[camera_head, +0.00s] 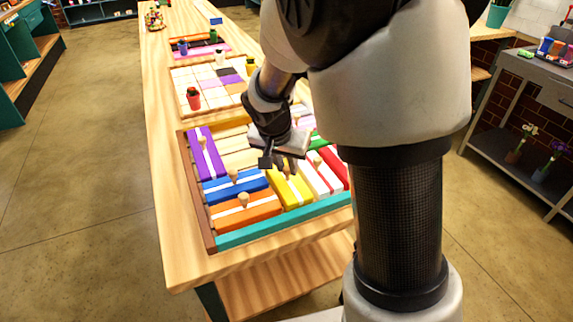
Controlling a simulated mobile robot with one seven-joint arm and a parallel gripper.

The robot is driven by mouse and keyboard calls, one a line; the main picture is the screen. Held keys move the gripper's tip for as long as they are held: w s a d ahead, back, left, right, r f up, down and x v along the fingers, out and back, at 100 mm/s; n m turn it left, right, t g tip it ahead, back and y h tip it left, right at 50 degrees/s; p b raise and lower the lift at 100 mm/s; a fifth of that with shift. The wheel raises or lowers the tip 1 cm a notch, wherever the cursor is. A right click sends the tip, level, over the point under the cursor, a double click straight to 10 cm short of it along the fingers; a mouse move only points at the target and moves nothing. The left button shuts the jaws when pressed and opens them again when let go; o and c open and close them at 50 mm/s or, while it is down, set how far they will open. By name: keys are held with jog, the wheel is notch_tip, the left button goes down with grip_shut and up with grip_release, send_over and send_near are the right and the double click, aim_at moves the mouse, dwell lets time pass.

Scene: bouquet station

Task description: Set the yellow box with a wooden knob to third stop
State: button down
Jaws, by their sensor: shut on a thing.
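The yellow box (290,192) is a long block with a pale stripe, lying in the framed sliding-block board near its front middle. Its wooden knob is mostly hidden under my gripper. My gripper (280,165) is over the far end of the yellow box, pointing down, and is shut on what looks like the knob; the fingertips are small and partly dark here. Stop marks for the box cannot be made out.
Blue (235,186) and orange (247,211) boxes with wooden knobs lie left of the yellow box, a purple one (207,155) farther back. White (318,180) and red (335,168) boxes lie right. A teal rail (285,222) bounds the front. Bare slats show behind the blue box.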

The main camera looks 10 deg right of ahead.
jog(key=w+a, duration=0.1)
jog(key=w, duration=0.4)
jog(key=w+a+p, duration=0.1)
jog(key=w, duration=0.5)
jog(key=w+a+p, duration=0.1)
jog(key=w, duration=0.5)
jog(key=shift+w+a, duration=0.1)
jog(key=shift+a, duration=0.15)
jog(key=c, duration=1.6)
grip_release()
jog(key=p+v, duration=0.1)
jog(key=v, duration=1.6)
jog(key=shift+a+r, duration=0.1)
jog(key=shift+r, duration=0.05)
jog(key=s+d+r+n+y+p, duration=0.1)
jog(key=s+d+r+n+p, duration=0.2)
jog(key=s+r, duration=0.65)
jog(key=s+d+r+n+p, duration=0.1)
jog(key=s+p, duration=0.1)
jog(key=s, duration=0.6)
jog(key=s+d+n+t+y+p, duration=0.1)
jog(key=s+d+p, duration=0.1)
jog(key=s, duration=0.7)
jog(key=s+d+r+n+t+p, duration=0.1)
jog(key=s+p, duration=0.1)
jog(key=s, duration=0.7)
jog(key=shift+d+r+n, duration=0.25)
jog(key=shift+r+n, duration=0.1)
jog(key=shift+n, duration=0.05)
